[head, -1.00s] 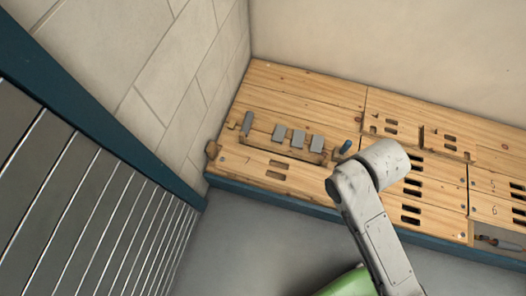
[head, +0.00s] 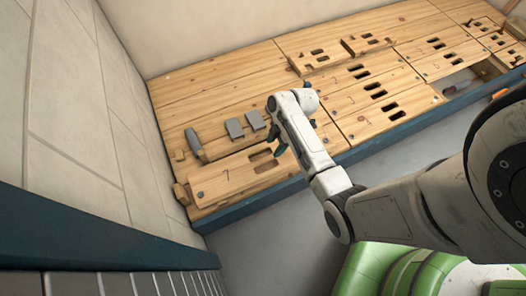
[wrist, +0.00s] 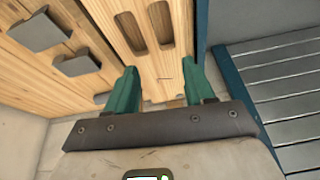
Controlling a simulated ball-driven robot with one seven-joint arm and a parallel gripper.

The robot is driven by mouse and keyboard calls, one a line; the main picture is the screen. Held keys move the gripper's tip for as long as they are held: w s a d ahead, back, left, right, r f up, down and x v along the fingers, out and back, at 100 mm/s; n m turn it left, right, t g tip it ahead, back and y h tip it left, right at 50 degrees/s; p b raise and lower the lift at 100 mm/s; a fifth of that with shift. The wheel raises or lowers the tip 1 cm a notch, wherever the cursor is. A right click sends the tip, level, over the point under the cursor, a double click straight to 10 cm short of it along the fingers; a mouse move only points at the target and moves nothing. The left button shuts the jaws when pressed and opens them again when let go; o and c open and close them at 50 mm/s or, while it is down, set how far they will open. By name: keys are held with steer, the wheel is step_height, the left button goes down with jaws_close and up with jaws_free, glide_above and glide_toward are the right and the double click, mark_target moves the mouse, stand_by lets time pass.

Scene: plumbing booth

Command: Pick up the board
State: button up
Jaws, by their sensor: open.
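Several wooden boards lie on the bench, so which one is meant is not certain. The front left board (head: 228,181) has two oblong slots and lies along the bench's front edge. In the wrist view a slotted board (wrist: 160,62) runs between the lines of my two green fingers, its slots beyond the fingertips. My gripper (wrist: 164,73) is open and empty. In the head view its green fingers (head: 280,143) show at the front of the bench, partly hidden by my arm. I cannot tell whether they touch the board.
Grey blocks (head: 234,128) stand on a wooden rail behind the front left board, and also show in the wrist view (wrist: 38,32). More slotted boards (head: 378,92) fill the bench to the right. A blue edge (head: 262,198) borders the bench. A pale wall rises at left.

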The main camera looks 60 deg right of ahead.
step_height(320, 180, down, 2)
steer(key=d, duration=0.1)
steer(key=b, duration=0.3)
glide_above(264, 160)
steer(key=s+d, duration=0.2)
steer(key=shift+n, duration=0.3)
steer(key=f, duration=0.5)
steer(key=shift+w+a+f, duration=0.1)
steer(key=shift+a+f, duration=0.05)
steer(key=shift+a, duration=0.1)
steer(key=shift+w+b+x, duration=0.15)
steer(key=shift+b+x, duration=0.6)
steer(key=shift+x, duration=0.5)
steer(key=shift+w+b+x, duration=0.2)
steer(key=shift+b+x, duration=0.55)
steer(key=shift+x, duration=0.5)
steer(key=shift+d+f, duration=0.1)
steer(key=shift+f, duration=0.1)
jaws_close()
